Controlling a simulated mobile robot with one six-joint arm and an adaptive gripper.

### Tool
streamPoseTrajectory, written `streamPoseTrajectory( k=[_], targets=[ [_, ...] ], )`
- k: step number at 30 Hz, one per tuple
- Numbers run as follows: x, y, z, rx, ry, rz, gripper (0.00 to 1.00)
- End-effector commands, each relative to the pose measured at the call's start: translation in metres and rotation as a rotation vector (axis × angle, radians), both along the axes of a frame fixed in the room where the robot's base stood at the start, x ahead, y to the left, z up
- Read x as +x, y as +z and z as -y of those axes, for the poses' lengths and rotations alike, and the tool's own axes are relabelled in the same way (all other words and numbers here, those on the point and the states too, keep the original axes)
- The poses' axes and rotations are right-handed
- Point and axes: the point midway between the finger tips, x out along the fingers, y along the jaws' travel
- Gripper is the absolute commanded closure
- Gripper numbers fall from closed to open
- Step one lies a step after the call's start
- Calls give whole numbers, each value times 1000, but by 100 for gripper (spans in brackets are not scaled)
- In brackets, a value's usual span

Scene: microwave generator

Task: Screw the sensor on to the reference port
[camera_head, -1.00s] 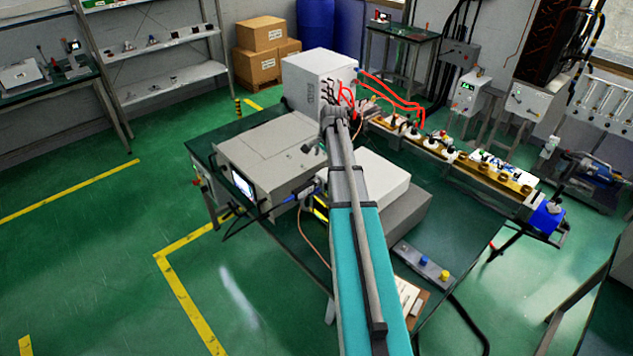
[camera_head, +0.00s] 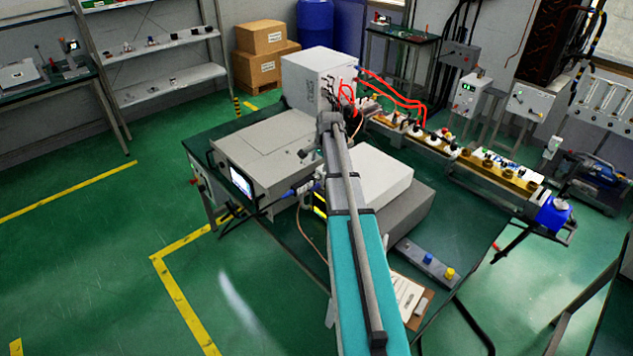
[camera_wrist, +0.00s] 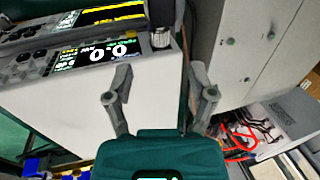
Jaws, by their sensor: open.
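The power meter (camera_wrist: 95,55) with the lit display stands at the upper left in the wrist view. A short ribbed metal cylinder (camera_wrist: 160,38) sits at the right end of its front. I cannot tell whether this is the sensor, the bare reference port, or both joined. My gripper (camera_wrist: 162,88) is open and empty, its two fingers apart, with the cylinder beyond the gap between them. In the head view, a blue connector with a cable (camera_head: 303,188) shows left of my arm, beside the yellow-lit meter front (camera_head: 320,203).
A large grey instrument (camera_head: 268,150) stands left of my arm, and a white box (camera_head: 372,172) on a grey unit stands right. A waveguide bench (camera_head: 460,155) runs along the right. Red cables (camera_head: 395,85) hang from the white cabinet (camera_head: 312,75).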

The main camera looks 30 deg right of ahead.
Motion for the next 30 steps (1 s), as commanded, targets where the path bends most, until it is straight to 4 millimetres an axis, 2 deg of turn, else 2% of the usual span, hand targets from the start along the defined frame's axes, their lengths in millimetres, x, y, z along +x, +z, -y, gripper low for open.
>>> streamPoseTrajectory(
  k=[1, 18, 30],
  targets=[
    [1, -8, 0, 0, 0, 0, 29],
    [12, -52, -2, 0, 1, 0, 29],
    [17, -73, -2, 0, 0, 0, 29]
  ],
)
